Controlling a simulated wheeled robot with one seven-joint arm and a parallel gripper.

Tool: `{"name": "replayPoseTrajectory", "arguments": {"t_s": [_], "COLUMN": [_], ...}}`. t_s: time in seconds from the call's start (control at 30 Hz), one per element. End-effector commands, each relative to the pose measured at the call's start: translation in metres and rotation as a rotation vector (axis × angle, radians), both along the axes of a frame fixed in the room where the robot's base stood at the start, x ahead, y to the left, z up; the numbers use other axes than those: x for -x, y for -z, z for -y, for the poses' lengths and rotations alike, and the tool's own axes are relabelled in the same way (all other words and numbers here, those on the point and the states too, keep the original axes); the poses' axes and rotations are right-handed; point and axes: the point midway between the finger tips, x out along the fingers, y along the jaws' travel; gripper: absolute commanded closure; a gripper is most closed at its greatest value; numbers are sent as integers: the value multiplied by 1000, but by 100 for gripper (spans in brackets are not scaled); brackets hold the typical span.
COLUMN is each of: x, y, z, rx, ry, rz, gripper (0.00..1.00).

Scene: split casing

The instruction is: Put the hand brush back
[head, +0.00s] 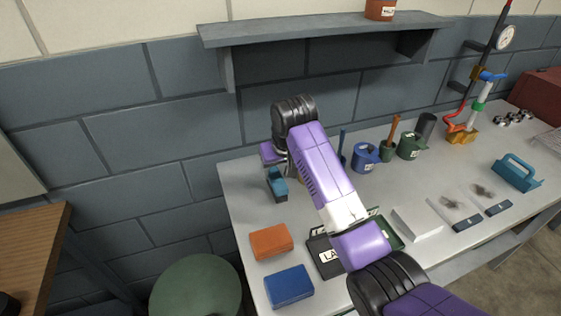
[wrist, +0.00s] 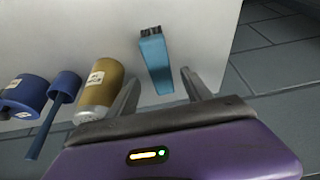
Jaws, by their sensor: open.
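The hand brush, a light blue block with dark bristles at one end, stands out near the back left of the grey workbench (head: 240,190) in the head view (head: 276,183). In the wrist view the brush (wrist: 154,62) lies ahead of my gripper (wrist: 160,76), in line with the gap between the fingers. My gripper is open, with a finger on each side of the brush's near end. I cannot tell whether either finger touches it. In the head view my gripper (head: 281,163) is at the brush, partly hidden by my wrist.
A yellow-brown labelled container (wrist: 100,86) and a blue pot (wrist: 66,82) stand left of the brush in the wrist view. A wall shelf (head: 320,30) hangs above. Orange (head: 270,241) and blue (head: 289,286) blocks lie in front. A teal handled carrier (head: 516,172) stands right.

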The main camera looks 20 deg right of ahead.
Motion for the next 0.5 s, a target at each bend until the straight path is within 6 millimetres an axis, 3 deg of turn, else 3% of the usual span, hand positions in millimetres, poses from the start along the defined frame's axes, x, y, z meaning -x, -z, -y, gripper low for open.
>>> {"name": "replayPoseTrajectory", "arguments": {"t_s": [0.2, 0.5], "x": [14, 21], "y": [-35, -51], "z": [0, 0], "rx": [0, -1], "ry": [1, 1], "rz": [2, 0], "gripper": [42, 42]}}
